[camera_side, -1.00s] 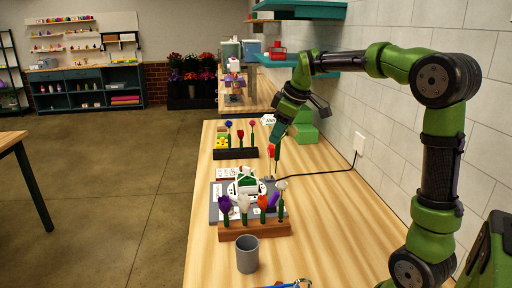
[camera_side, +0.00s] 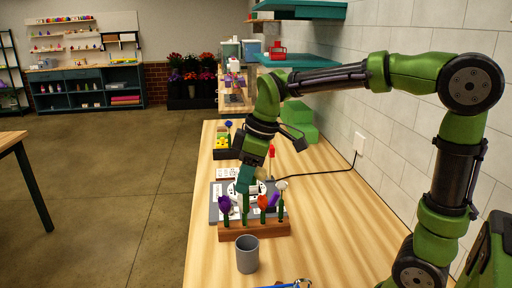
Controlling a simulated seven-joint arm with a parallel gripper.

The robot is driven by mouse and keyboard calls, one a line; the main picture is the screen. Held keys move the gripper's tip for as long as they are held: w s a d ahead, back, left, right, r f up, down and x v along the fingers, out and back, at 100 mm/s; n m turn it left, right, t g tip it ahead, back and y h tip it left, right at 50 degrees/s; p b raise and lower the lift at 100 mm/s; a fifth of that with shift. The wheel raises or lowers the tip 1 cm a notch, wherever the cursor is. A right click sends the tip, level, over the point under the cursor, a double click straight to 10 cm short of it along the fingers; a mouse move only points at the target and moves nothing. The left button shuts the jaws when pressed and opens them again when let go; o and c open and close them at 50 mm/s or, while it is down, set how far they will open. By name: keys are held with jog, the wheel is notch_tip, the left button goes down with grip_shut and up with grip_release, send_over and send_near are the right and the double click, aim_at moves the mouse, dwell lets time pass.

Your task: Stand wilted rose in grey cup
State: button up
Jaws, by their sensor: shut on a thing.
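The grey cup (camera_side: 247,255) stands upright and looks empty on the bench in front of the wooden rack (camera_side: 232,233). My gripper (camera_side: 245,188) points down over the rack, shut on a flower whose head the fingers hide; its green stem (camera_side: 246,208) shows below them, in the place of the white flower. I cannot tell whether the stem is still in its hole. A purple flower (camera_side: 224,204), an orange-red flower (camera_side: 263,203), a leaning purple flower (camera_side: 274,200) and a whitish flower (camera_side: 282,185) stand in the same rack. I cannot tell which flower is the wilted rose.
A grey board with a white round device (camera_side: 234,188) lies behind the rack. A red flower (camera_side: 271,151) stands farther back, near a dark rack (camera_side: 222,154). A black cable (camera_side: 330,170) crosses the bench to the wall. Blue-handled tools (camera_side: 292,284) lie at the front edge.

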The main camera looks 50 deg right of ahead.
aim_at(246, 211)
jog(key=shift+f, duration=4.2)
dwell(3.8)
